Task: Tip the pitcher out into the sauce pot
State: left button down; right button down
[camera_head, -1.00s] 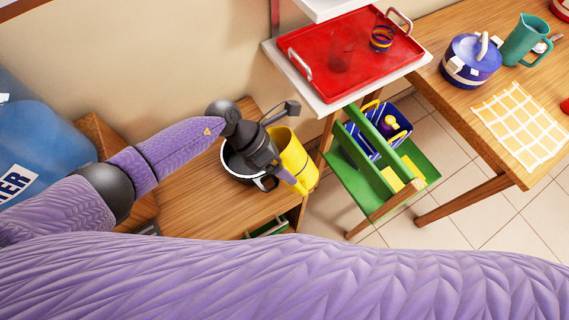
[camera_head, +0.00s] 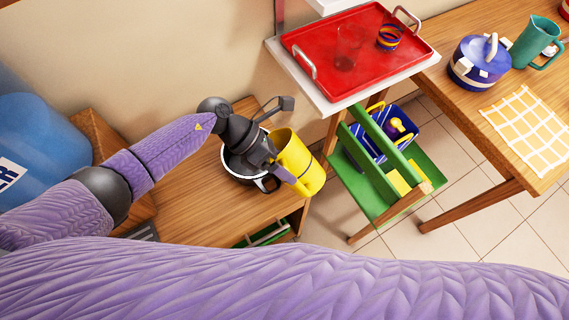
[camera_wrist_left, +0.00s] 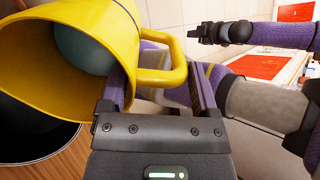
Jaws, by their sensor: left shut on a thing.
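The yellow pitcher (camera_head: 303,165) is held by its handle in my left gripper (camera_head: 280,170), beside the sauce pot (camera_head: 240,178). The pot is dark inside with a pale rim, and stands on a wooden cabinet. My arm hides part of it. In the left wrist view the fingers of my left gripper (camera_wrist_left: 160,88) close around the handle of the pitcher (camera_wrist_left: 50,75). Its mouth faces the lower left, above the dark pot (camera_wrist_left: 35,135). A blue-grey round thing (camera_wrist_left: 82,48) shows inside the pitcher. My right gripper (camera_wrist_left: 212,33) is small in the left wrist view.
A red tray (camera_head: 345,82) sits on a white-topped stand right of the pitcher. Below it is a green rack (camera_head: 378,200) with a blue basket (camera_head: 375,142). A table at right bears a blue pot (camera_head: 478,65) and a teal jug (camera_head: 533,42). A blue water bottle (camera_head: 35,135) is at left.

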pick_arm(q)
jog(key=shift+w+a+g+h+b, duration=0.4)
jog(key=shift+h+b, duration=0.35)
jog(key=shift+b, duration=0.4)
jog(key=shift+w+a+g+h+b, duration=0.15)
jog(key=shift+a+h+b, duration=0.3)
jog(key=shift+h+b, duration=0.5)
jog(key=shift+w+a+g+h+b, duration=0.3)
jog(key=shift+a+g+h+b, duration=0.5)
jog(key=shift+b, duration=2.1)
jog(key=shift+a+h+b, duration=0.15)
jog(key=shift+h+b, duration=0.25)
jog(key=shift+b, duration=0.05)
jog(key=shift+w+a+b, duration=0.1)
jog(key=shift+a+b, duration=0.05)
jog(key=shift+b, duration=0.2)
